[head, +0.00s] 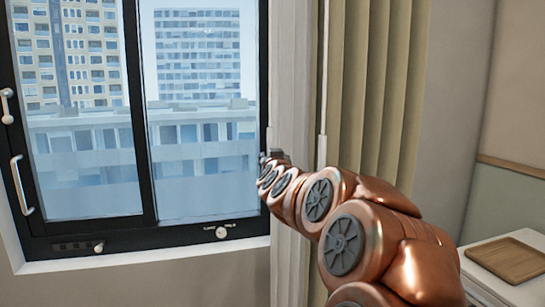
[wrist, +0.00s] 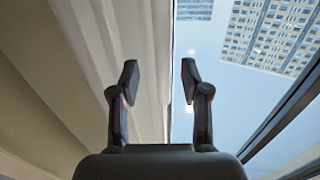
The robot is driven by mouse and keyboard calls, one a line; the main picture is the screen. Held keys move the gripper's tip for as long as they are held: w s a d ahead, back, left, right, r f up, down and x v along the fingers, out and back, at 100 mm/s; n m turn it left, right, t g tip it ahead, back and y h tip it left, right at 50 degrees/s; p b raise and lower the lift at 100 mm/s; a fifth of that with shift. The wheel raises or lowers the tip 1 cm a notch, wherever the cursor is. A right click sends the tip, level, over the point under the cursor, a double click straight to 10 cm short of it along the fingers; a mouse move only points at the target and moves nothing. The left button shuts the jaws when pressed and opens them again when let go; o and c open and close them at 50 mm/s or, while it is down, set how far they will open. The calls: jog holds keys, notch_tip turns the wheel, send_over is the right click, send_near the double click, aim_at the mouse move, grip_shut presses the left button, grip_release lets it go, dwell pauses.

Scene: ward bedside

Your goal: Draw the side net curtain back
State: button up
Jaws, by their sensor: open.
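The pale net curtain (head: 290,70) hangs gathered in a narrow strip at the right side of the window, left of the thick beige drape (head: 375,80). In the wrist view the net curtain (wrist: 150,45) fills the area left of centre, and its edge runs between my two fingers. My gripper (wrist: 159,82) is open, with the fingers apart. I cannot tell whether either finger touches the cloth. In the head view my gripper (head: 268,158) is small and partly hidden by my arm, in front of the curtain's window-side edge.
The dark-framed window (head: 146,120) has white handles (head: 20,185) at left and a sill below. Thin white rods (head: 324,70) hang by the drape. A bedside cabinet (head: 480,262) with a wooden tray (head: 478,248) stands at lower right.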

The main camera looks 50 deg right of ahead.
jog(key=v, duration=0.7)
jog(key=shift+d, duration=0.1)
dwell(0.6)
